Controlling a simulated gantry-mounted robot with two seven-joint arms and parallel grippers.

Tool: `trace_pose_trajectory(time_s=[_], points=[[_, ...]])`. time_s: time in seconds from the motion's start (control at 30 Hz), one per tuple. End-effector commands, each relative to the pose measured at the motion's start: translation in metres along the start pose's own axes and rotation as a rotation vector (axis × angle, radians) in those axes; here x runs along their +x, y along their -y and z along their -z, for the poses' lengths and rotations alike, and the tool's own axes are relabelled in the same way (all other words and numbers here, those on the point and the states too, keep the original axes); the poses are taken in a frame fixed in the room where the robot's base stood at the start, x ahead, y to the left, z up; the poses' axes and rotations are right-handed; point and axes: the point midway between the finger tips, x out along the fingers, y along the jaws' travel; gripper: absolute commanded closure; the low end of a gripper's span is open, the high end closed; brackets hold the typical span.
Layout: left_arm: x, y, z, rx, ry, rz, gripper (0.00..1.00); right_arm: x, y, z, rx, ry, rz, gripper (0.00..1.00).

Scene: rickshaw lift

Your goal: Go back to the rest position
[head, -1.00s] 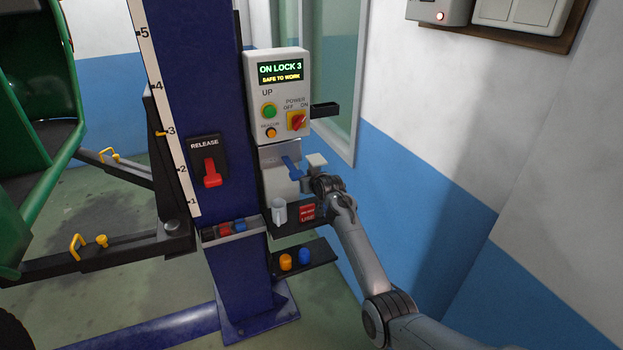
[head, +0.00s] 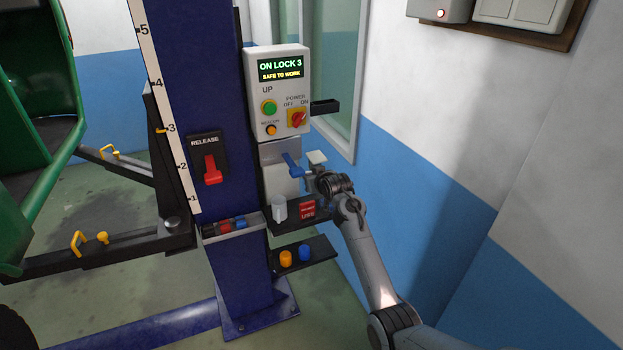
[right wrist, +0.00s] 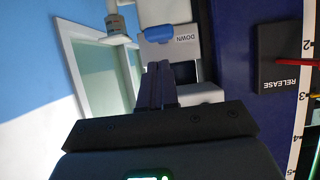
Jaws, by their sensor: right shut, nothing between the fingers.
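My right gripper (head: 314,180) is in front of the lower part of the control station on the blue lift post (head: 188,90). In the right wrist view its two fingers (right wrist: 161,70) are together with nothing between them. A blue lever (head: 291,161) is just left of the gripper in the head view. In the right wrist view the lever (right wrist: 168,34) is beyond the fingertips on a plate marked DOWN, with a visible gap. My left gripper is in neither view.
The control box (head: 279,90) reads ON LOCK 3, SAFE TO WORK. A red release handle (head: 211,170) is on the post. A white fitting (head: 317,157) is close to the gripper. Right of my arm is wall.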

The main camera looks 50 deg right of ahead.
Motion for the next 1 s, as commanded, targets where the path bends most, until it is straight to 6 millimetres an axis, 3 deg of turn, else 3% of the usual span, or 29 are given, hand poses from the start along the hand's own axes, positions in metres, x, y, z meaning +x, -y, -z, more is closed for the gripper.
trace_pose_trajectory(time_s=[0.37, 0.47, 0.53, 0.67, 0.77, 0.87, 1.0], points=[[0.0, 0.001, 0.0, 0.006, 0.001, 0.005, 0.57, 0.0, 0.0, -0.002, -0.001, 0.002, -0.001, 1.0], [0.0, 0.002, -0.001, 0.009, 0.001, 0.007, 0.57, 0.002, -0.003, -0.015, -0.01, 0.02, -0.005, 1.0], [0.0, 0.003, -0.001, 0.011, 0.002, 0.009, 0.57, 0.004, -0.005, -0.034, -0.022, 0.046, -0.009, 1.0], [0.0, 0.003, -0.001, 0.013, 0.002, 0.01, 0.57, 0.009, -0.006, -0.096, -0.068, 0.129, -0.014, 1.0], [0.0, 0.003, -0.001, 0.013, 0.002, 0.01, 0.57, 0.003, 0.002, -0.163, -0.142, 0.208, -0.006, 1.0], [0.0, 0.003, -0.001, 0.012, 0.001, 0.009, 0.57, -0.02, 0.019, -0.234, -0.247, 0.279, 0.02, 1.0], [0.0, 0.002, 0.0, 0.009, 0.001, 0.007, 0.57, -0.073, 0.054, -0.318, -0.38, 0.38, 0.085, 1.0]])
